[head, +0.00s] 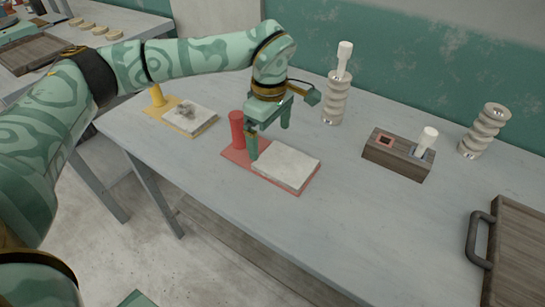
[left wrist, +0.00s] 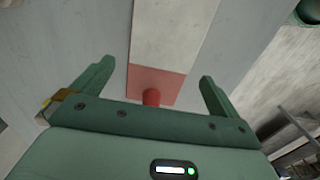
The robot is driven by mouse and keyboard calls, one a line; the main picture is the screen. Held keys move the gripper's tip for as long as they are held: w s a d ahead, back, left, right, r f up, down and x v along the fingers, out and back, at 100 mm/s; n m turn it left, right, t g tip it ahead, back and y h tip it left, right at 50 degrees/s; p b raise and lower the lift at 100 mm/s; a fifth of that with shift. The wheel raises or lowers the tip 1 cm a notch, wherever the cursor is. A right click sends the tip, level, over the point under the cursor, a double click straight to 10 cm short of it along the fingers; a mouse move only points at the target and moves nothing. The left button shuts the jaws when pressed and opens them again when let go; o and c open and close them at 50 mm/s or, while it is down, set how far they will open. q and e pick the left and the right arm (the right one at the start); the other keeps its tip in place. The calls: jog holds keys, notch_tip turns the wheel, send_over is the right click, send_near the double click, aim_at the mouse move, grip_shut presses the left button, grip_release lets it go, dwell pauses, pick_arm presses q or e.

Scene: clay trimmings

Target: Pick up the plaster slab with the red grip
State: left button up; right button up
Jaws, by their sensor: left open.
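The plaster slab (head: 287,165) is pale and flat and lies on a red board (head: 235,155) on the table. An upright red cylindrical grip (head: 237,128) stands at the board's left end. My left gripper (head: 269,136) points down over the board, just right of the grip in the head view. It is open and holds nothing. In the left wrist view the red grip (left wrist: 151,97) shows between the open fingers (left wrist: 156,71), close to the palm's edge, with the slab (left wrist: 165,30) beyond. I cannot tell whether a finger touches anything. My right gripper is out of view.
A similar slab on a yellow board (head: 158,114) with a yellow grip (head: 157,95) lies to the left. Behind and right stand ribbed pale posts (head: 334,104), a wooden block (head: 395,158) and a handled wooden board (head: 518,250).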

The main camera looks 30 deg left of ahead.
aim_at(271, 155)
pick_arm(q)
jog(key=shift+d+f, duration=0.15)
jog(key=shift+f, duration=0.3)
notch_tip(271, 155, down, 4)
jog(key=b, duration=0.2)
jog(key=shift+s+f+b, duration=0.15)
jog(key=shift+b, duration=0.25)
jog(key=shift+f, duration=0.25)
jog(key=shift+r, duration=0.25)
jog(key=c, duration=0.9)
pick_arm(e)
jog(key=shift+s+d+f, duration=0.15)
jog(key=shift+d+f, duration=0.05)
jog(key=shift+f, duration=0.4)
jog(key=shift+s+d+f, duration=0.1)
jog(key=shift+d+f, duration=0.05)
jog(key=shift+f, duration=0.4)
